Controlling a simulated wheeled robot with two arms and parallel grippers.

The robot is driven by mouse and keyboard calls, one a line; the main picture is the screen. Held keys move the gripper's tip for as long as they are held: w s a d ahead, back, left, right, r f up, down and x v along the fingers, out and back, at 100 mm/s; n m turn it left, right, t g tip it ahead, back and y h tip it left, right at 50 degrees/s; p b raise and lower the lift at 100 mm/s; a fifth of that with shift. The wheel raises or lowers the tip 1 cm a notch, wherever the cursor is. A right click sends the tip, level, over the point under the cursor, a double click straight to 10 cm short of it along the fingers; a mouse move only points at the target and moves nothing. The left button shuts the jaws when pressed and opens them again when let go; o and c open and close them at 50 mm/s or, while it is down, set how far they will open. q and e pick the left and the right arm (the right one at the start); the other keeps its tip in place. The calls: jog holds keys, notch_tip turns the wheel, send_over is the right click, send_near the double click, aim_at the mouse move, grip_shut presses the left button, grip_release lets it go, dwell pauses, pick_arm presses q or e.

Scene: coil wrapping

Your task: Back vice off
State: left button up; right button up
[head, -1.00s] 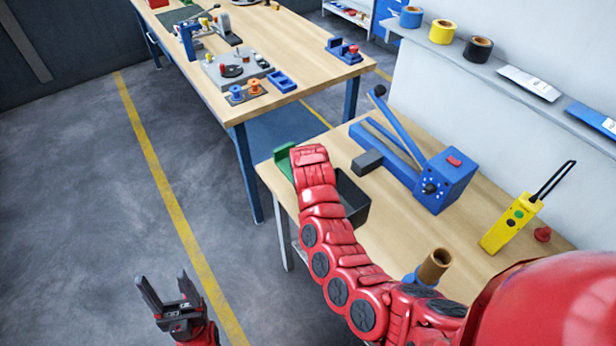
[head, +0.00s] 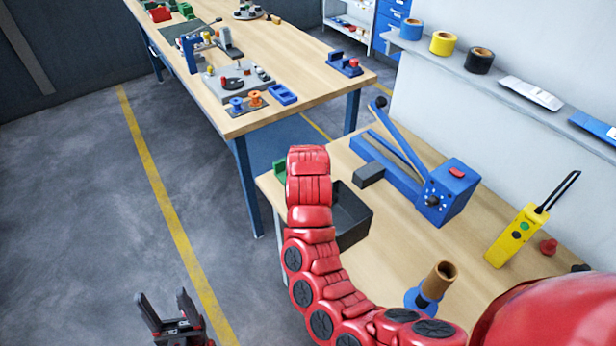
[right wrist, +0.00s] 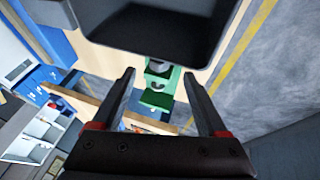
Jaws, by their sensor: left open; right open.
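The green vice (head: 280,171) sits at the far left corner of the near table in the head view, mostly hidden behind my red right arm. In the right wrist view the vice (right wrist: 160,85) shows beyond and between the fingers of my right gripper (right wrist: 158,75). That gripper is open with nothing between its fingers, apart from the vice. The right gripper is hidden behind the arm in the head view. My left gripper (head: 164,294) is open and empty, over the floor at lower left.
A dark bin (head: 352,216) stands beside the right arm and fills the top of the right wrist view. A blue lever device (head: 447,190), yellow handset (head: 513,238) and brown tube (head: 439,280) stand on the near table (head: 400,245). The floor at left is clear.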

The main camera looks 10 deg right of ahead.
jog(key=v, duration=1)
jog(key=shift+r, duration=0.2)
